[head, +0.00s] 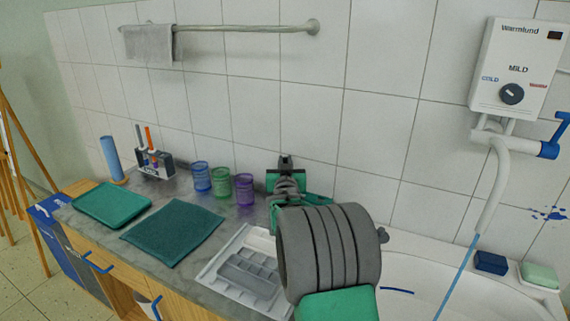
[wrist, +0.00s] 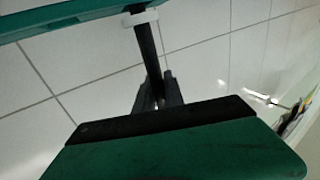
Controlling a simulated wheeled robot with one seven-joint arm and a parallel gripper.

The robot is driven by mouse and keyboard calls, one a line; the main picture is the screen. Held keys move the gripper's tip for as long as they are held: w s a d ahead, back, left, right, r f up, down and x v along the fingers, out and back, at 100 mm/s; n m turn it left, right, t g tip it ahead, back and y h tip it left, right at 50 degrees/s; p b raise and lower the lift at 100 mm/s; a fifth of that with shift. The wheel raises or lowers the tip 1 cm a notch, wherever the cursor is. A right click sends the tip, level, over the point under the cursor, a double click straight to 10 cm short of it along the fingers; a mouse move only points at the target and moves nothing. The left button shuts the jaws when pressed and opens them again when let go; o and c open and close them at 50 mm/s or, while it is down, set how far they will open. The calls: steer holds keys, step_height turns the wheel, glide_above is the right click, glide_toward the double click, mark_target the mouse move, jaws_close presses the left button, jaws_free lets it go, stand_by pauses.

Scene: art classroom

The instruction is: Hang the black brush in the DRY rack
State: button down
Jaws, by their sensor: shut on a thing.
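My gripper (wrist: 158,88) is shut on the black brush (wrist: 146,50), whose dark handle rises from between the fingers in the wrist view. A white band (wrist: 140,18) crosses the brush near the top of that view. In the head view my arm hides most of the gripper (head: 286,178), near the tiled wall, and I cannot make out the brush there. A small grey-white rack (head: 166,168) stands on the counter by the wall, left of my gripper and apart from it. It holds upright brushes, one with an orange handle. I cannot read a DRY label on it.
Blue (head: 201,177), green (head: 221,183) and purple (head: 244,190) cups stand between the rack and my gripper. A blue roll (head: 111,158), green tray (head: 110,204), teal cloth (head: 174,232) and white divided tray (head: 222,262) occupy the counter. A white sink (head: 430,285) lies right.

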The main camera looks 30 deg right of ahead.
steer(key=shift+f, duration=0.15)
steer(key=c, duration=0.8)
jaws_free()
stand_by(0.4)
step_height(320, 180, up, 8)
steer(key=p, duration=0.2)
stand_by(0.6)
